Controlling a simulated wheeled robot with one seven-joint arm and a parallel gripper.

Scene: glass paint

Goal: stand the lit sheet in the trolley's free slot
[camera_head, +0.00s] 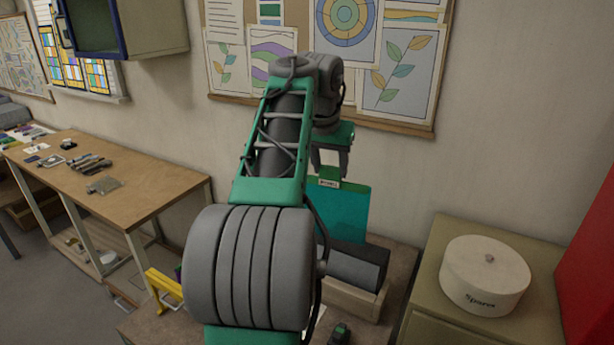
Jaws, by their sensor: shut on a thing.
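A flat teal sheet (343,212) with a small white label on its green upper part stands upright beyond my arm. My gripper (330,168) points down at its top edge and is shut on it. My arm hides the sheet's left part, and the dark block in front hides its lower edge, so I cannot tell whether it touches anything below. The trolley and its free slot cannot be made out; a yellow frame (163,290) shows partly at the lower left of my arm.
A dark grey block (355,265) sits in a wooden holder on a brown top in front of the sheet. A round white lidded tin (484,274) stands on a cabinet (440,300) at right. A wooden workbench (140,175) with tools is at left. A pinboard (415,127) hangs behind.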

